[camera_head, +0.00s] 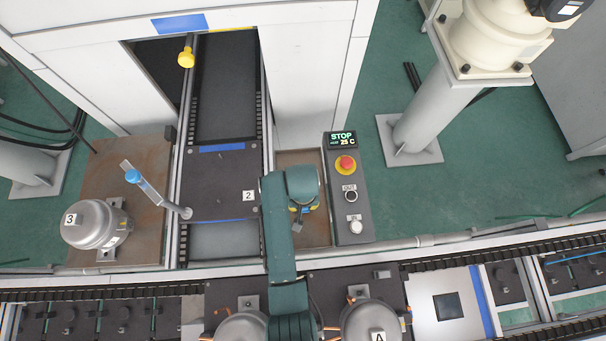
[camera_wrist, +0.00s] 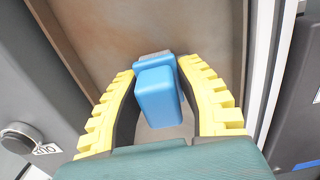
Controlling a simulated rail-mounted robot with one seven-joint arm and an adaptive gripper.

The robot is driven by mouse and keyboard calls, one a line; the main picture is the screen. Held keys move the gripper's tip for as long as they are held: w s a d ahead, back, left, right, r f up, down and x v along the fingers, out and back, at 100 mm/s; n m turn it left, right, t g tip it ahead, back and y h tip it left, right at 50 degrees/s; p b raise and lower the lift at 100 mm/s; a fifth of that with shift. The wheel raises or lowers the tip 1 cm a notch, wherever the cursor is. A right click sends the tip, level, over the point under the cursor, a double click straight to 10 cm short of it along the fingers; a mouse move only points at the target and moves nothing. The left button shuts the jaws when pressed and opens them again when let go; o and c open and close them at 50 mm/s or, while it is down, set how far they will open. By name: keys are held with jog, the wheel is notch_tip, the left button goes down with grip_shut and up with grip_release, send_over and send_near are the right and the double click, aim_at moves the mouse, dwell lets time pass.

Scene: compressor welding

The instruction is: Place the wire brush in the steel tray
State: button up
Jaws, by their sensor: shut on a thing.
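My gripper (camera_wrist: 158,75) is shut on a blue block-shaped thing (camera_wrist: 156,95), apparently the wire brush. The yellow fingers are on both sides of it; a small grey part shows at its far end, and its bristles cannot be made out. Behind it lies the brown, rust-stained floor of the steel tray (camera_wrist: 110,25), with a raised edge on the left. In the head view the tray (camera_head: 300,158) is between the conveyor and the control box. My arm hides most of the gripper and brush there. I cannot tell whether the brush touches the tray.
The control box (camera_head: 346,195) with a red button stands right of the tray. The dark conveyor (camera_head: 228,85) runs along its left. A compressor marked 3 (camera_head: 92,226) and a leaning blue-and-grey stand (camera_head: 150,188) are farther left. More compressors (camera_head: 368,322) sit on the front line.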

jog(key=shift+f, duration=0.2)
jog(key=o, duration=1.1)
jog(key=shift+c, duration=0.2)
jog(key=shift+r, duration=0.15)
notch_tip(320, 180, up, 12)
jog(key=shift+r+p, duration=0.1)
jog(key=shift+p, duration=0.5)
